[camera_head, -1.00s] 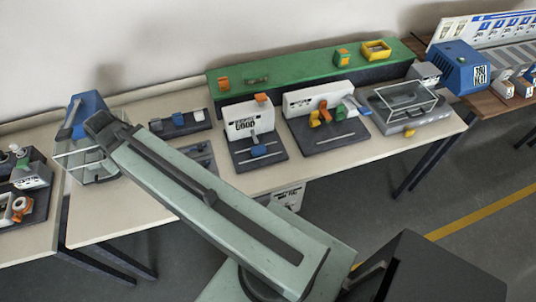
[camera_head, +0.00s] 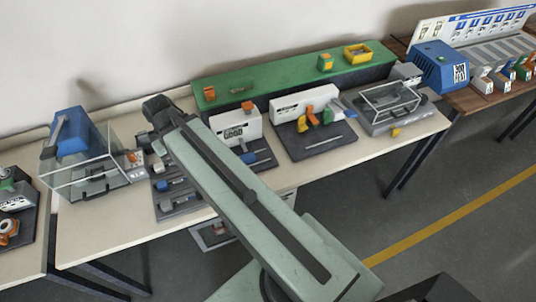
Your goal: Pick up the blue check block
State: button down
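Several small blue pieces are in view, and I cannot tell which one is the check block. One blue block (camera_head: 248,157) lies on the dark base in front of a white sign panel (camera_head: 235,124), just right of my arm. Another small blue piece (camera_head: 164,185) lies on a dark slotted tray (camera_head: 180,208) left of my arm. My pale green arm reaches up and left across the table, and its dark far joint stands over the back of the table. My gripper's fingers do not show; the arm hides part of the tray and panel base.
A blue machine with a clear guard (camera_head: 75,140) stands left on the pale table (camera_head: 110,228). A green shelf (camera_head: 285,82) runs along the back. A second panel with coloured pieces (camera_head: 305,107) and a clear-framed box (camera_head: 390,105) stand to the right.

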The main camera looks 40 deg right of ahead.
aim_at(247, 159)
jog(key=z, duration=1.65)
jog(key=k, duration=1.25)
jog(key=u, duration=0.6)
jog(key=i, duration=1.05)
jog(key=z, duration=0.35)
jog(key=k, duration=1.05)
jog(key=u, duration=0.25)
